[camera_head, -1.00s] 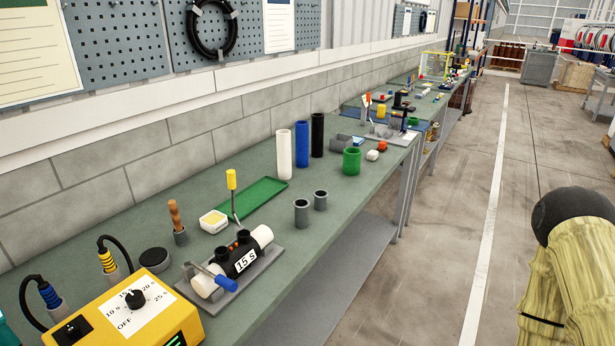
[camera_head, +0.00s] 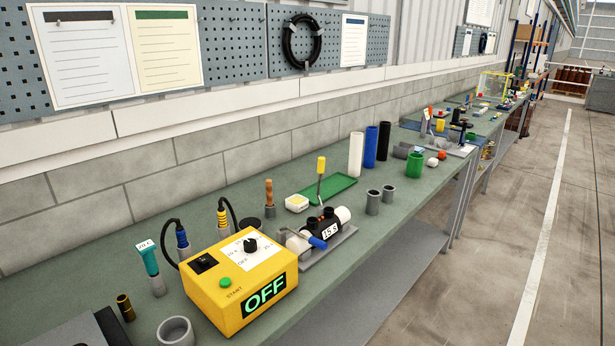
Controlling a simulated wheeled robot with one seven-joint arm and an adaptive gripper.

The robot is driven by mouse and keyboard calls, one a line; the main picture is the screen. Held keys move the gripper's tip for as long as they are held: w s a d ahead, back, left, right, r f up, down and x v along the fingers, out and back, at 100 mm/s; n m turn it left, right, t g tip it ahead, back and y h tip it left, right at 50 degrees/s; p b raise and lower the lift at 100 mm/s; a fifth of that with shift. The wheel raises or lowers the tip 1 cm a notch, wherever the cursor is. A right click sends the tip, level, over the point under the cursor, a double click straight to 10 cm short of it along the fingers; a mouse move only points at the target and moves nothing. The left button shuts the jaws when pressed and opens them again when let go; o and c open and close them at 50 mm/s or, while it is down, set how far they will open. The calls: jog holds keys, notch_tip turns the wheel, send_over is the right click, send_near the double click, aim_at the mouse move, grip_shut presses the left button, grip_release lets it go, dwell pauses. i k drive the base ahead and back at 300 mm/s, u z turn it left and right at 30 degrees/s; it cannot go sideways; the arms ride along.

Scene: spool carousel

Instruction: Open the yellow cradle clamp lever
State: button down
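The clamp cradle (camera_head: 340,252) is a grey plate on the green workbench, behind the yellow box. A black fitting marked "15 S" (camera_head: 329,232) with white pipe ends lies in it. A yellow handle (camera_head: 321,165) stands upright on a thin metal rod just behind the fitting. The foot of the rod is hidden, so I cannot tell whether it joins the cradle. A blue lever handle (camera_head: 317,242) lies low across the front of the fitting. My gripper is not in view.
A yellow control box (camera_head: 240,285) reading OFF stands in front left of the cradle, with cables behind it. Grey sleeves (camera_head: 372,202), a green tray (camera_head: 345,186) and white, blue and black pipes stand farther along. Open floor (camera_head: 490,250) lies to the right.

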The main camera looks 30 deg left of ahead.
aim_at(321, 163)
jog(key=k, duration=0.15)
jog(key=u, duration=0.8)
